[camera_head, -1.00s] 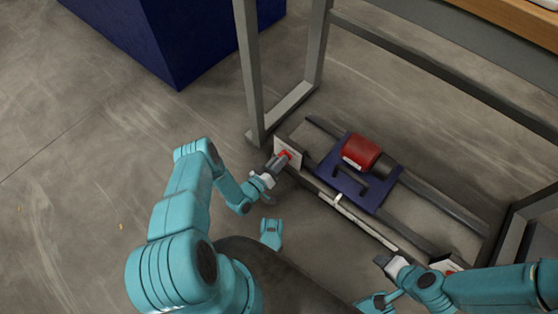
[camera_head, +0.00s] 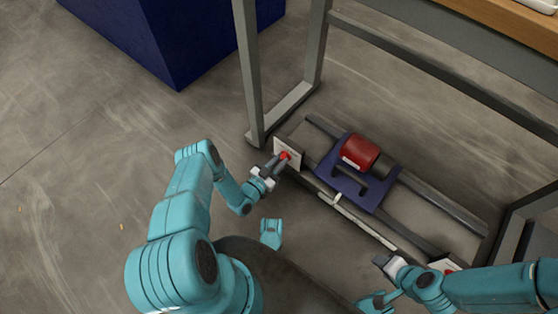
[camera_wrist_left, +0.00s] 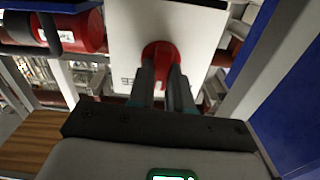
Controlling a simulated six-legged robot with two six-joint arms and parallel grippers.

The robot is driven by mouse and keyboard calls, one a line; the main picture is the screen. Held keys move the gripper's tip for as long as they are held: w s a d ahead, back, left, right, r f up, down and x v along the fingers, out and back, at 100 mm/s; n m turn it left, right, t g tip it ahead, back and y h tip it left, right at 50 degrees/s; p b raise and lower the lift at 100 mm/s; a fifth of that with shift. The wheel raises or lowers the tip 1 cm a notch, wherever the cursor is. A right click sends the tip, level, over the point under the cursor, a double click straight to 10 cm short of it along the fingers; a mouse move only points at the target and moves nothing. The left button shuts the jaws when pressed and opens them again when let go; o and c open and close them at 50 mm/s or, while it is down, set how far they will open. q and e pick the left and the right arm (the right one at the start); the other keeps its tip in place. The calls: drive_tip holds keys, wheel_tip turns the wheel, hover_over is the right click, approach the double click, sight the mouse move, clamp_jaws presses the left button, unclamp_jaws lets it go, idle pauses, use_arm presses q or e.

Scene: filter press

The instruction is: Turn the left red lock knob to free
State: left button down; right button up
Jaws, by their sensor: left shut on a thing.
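The left red lock knob (camera_head: 285,155) sits on a white plate (camera_head: 293,147) at the left end of the low frame. In the left wrist view the knob (camera_wrist_left: 160,52) is a round red piece on the white plate (camera_wrist_left: 195,22). My left gripper (camera_head: 280,160) is at the knob, and its two fingers (camera_wrist_left: 165,85) are shut on it, covering its lower part. My right gripper (camera_head: 382,262) is at the lower right, near another white plate (camera_head: 446,264) that my arm partly hides. Its finger opening is too small to tell.
A red cylinder (camera_head: 361,150) on a dark blue carriage (camera_head: 343,188) with a handle sits on rails between the plates. A grey post (camera_head: 249,75) rises just behind the left plate. A dark blue box (camera_head: 170,40) stands at the back left.

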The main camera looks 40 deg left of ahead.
use_arm(q)
drive_tip(key=m+p, duration=0.1)
drive_tip(key=m, duration=0.5)
drive_tip(key=shift+s+d, duration=0.1)
use_arm(e)
drive_tip(key=shift+s+r, duration=0.4)
drive_tip(key=shift+r, duration=0.05)
use_arm(q)
drive_tip(key=shift+f, duration=0.1)
drive_tip(key=c, duration=1)
unclamp_jaws()
drive_tip(key=shift+c, duration=0.2)
drive_tip(key=s+a+p, duration=0.1)
drive_tip(key=s+p, duration=0.3)
drive_tip(key=s, duration=1.2)
use_arm(e)
drive_tip(key=shift+g, duration=0.8)
drive_tip(key=shift+s+a+r, duration=0.2)
drive_tip(key=shift+s+r, duration=0.65)
drive_tip(key=shift+r, duration=0.3)
drive_tip(key=shift+s+a+r, duration=0.2)
drive_tip(key=shift+s+r, duration=0.65)
drive_tip(key=shift+r, duration=0.3)
use_arm(q)
drive_tip(key=shift+m, duration=0.3)
